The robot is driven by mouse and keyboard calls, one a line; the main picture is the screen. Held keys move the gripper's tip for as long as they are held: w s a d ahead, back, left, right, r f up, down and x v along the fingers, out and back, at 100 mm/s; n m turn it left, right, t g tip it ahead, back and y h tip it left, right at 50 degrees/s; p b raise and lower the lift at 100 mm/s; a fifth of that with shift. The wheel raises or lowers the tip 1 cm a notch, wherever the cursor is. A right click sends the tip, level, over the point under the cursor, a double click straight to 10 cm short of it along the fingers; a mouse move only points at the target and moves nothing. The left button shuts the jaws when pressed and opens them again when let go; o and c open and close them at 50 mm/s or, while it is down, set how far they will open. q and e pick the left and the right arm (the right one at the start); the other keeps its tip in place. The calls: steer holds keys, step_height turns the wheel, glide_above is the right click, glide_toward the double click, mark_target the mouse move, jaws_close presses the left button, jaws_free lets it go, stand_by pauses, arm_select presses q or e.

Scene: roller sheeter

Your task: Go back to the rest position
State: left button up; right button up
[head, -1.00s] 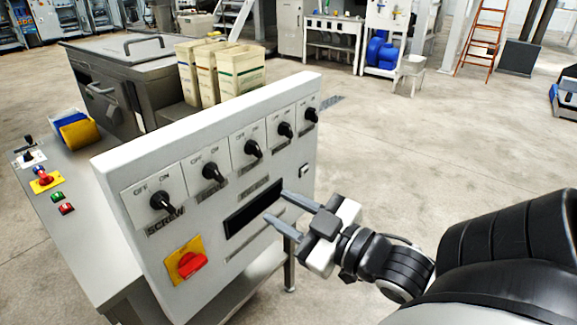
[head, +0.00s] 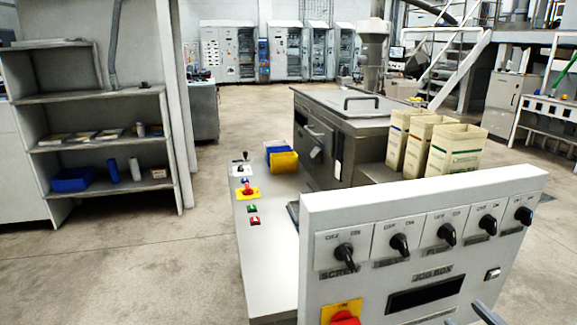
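The white control panel (head: 420,240) stands at the lower right, with a row of several black knobs; the leftmost, labelled SCREW (head: 345,256), is at its left end. Below the knobs is a dark rectangular window (head: 425,293), and at lower left a red switch on a yellow plate (head: 342,312). My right gripper (head: 468,314) shows only as two grey fingertips at the bottom edge, in front of the panel below the window's right end. The tips are apart with nothing seen between them. The rest of that gripper is cut off. My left gripper is not in view.
A side console (head: 262,260) with small buttons and a lever lies left of the panel. Behind are a grey metal machine (head: 340,115) and cream cartons (head: 455,148). A shelf unit (head: 100,130) stands at left. The floor between shelf and console is clear.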

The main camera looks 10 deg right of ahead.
steer(key=s+a+f+m+g+y, duration=0.1)
steer(key=a+f+g, duration=0.2)
steer(key=a+f, duration=0.5)
steer(key=s+a+f+m+g+y, duration=0.1)
steer(key=a+f+g, duration=0.3)
steer(key=f, duration=1.2)
steer(key=a, duration=0.4)
steer(key=shift+s+f+m, duration=0.15)
steer(key=shift+m, duration=0.25)
